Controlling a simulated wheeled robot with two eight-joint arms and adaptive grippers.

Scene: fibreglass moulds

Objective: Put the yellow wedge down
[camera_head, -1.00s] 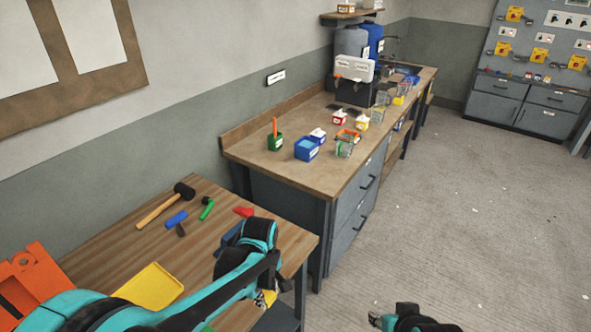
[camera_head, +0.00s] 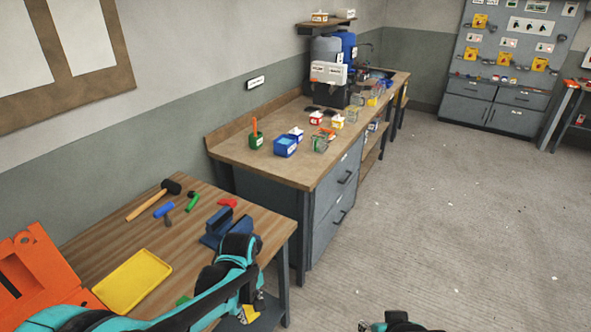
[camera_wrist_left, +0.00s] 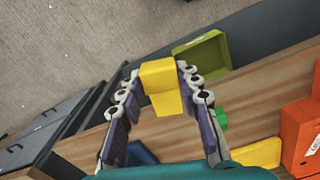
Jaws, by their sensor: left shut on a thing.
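The yellow wedge (camera_wrist_left: 160,84) sits between the fingertips of my left gripper (camera_wrist_left: 158,76) in the left wrist view. The gripper is shut on it. In the head view my left gripper (camera_head: 250,306) is low at the right front edge of the wooden table (camera_head: 190,236), partly hidden by my own arm. Only a little yellow shows there. The wrist view shows the wedge over the table's edge area; its height above the wood is hard to tell. My right gripper (camera_head: 371,326) is barely in view at the bottom edge, its jaws unclear.
An olive bin (camera_wrist_left: 203,55) shows beyond the edge in the wrist view. Bare wood lies mid-table.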

